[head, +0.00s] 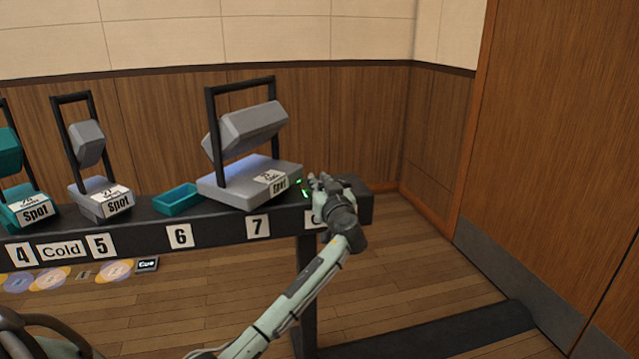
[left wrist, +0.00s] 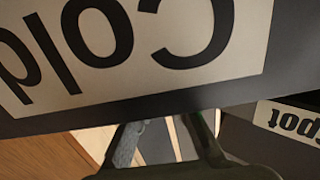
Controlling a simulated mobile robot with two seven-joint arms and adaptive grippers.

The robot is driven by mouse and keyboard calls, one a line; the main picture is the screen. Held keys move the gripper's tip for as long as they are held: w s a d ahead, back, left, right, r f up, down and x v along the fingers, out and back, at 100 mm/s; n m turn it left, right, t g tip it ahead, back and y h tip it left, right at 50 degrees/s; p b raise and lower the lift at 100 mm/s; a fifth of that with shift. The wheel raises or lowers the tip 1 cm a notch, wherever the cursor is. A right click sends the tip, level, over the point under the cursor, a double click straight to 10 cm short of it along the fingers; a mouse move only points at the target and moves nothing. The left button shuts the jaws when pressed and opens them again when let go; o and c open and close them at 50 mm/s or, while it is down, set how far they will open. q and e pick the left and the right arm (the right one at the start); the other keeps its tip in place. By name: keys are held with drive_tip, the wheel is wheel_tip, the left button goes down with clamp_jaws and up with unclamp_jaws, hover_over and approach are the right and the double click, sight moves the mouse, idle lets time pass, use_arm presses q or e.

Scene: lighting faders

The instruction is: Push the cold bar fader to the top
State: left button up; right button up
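A white label (head: 314,220) at the right end of the dark bar (head: 345,212) shows only its first letter, "C", past my left arm. In the left wrist view a close label (left wrist: 130,45) reads "Cold", upside down. Another label (head: 61,250) reading "Cold" is on the bar front between 4 and 5. My left gripper (head: 316,184) is at the bar's right end, beside the grey Spot unit. Small green marks (head: 303,187) show by its fingers. No fader knob can be made out.
The large grey Spot unit (head: 250,186) stands on the bar just left of my gripper. A teal tray (head: 178,198) and a smaller grey Spot unit (head: 100,200) are farther left.

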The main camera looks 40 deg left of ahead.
use_arm(q)
drive_tip(key=shift+o, duration=1.1)
drive_tip(key=shift+d, duration=0.1)
drive_tip(key=v, duration=1.1)
drive_tip(key=shift+s+d, duration=0.25)
drive_tip(key=shift+s, duration=0.1)
